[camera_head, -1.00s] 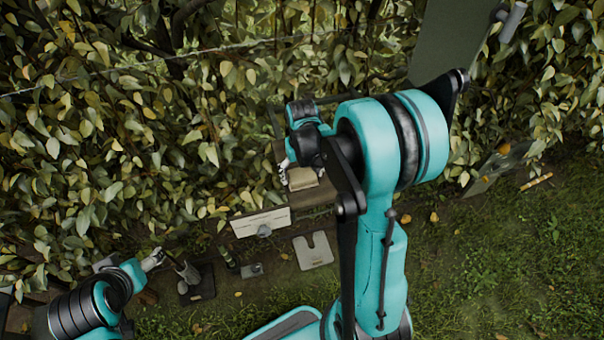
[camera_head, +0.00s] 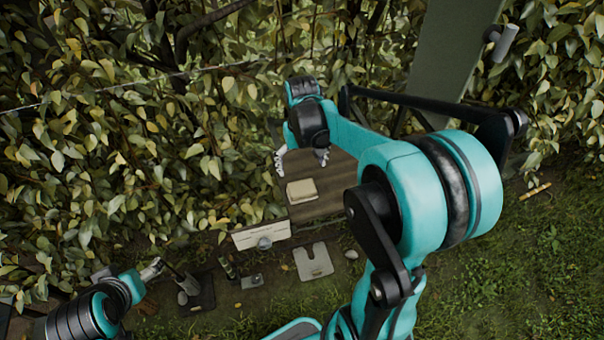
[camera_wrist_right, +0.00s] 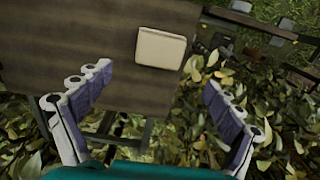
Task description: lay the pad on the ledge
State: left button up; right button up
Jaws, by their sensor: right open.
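The pad (camera_head: 302,191) is a cream, flat rectangle lying on the brown wooden ledge (camera_head: 332,172), near its left edge in the head view. In the right wrist view the pad (camera_wrist_right: 161,47) lies flat on the dark wooden ledge (camera_wrist_right: 85,35), near a long edge. My right gripper (camera_head: 301,158) is open and empty, apart from the pad and beyond it in the head view. Its spread fingers (camera_wrist_right: 158,82) also show in the right wrist view, with the pad in front of the gap. My left gripper (camera_head: 152,268) is low at left; its jaws are too small to read.
A white sign-like panel (camera_head: 260,234) stands below the ledge. A pale notched plate (camera_head: 313,261) and a dark plate (camera_head: 199,291) lie on the ground. Leafy hedge surrounds the ledge at left and behind. A green upright panel (camera_head: 455,55) rises at right. Grass is open at lower right.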

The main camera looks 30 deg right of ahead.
jog(key=s+a+r+n+t, duration=0.1)
jog(key=s+a+r+t, duration=0.1)
jog(key=s+a, duration=0.3)
jog(key=s+a+r+n+t, duration=0.1)
jog(key=s+a+r+t, duration=0.1)
jog(key=s+a+t, duration=0.3)
jog(key=shift+s+a+r+n, duration=0.3)
jog(key=shift+s+r+n, duration=0.1)
jog(key=shift+s, duration=0.2)
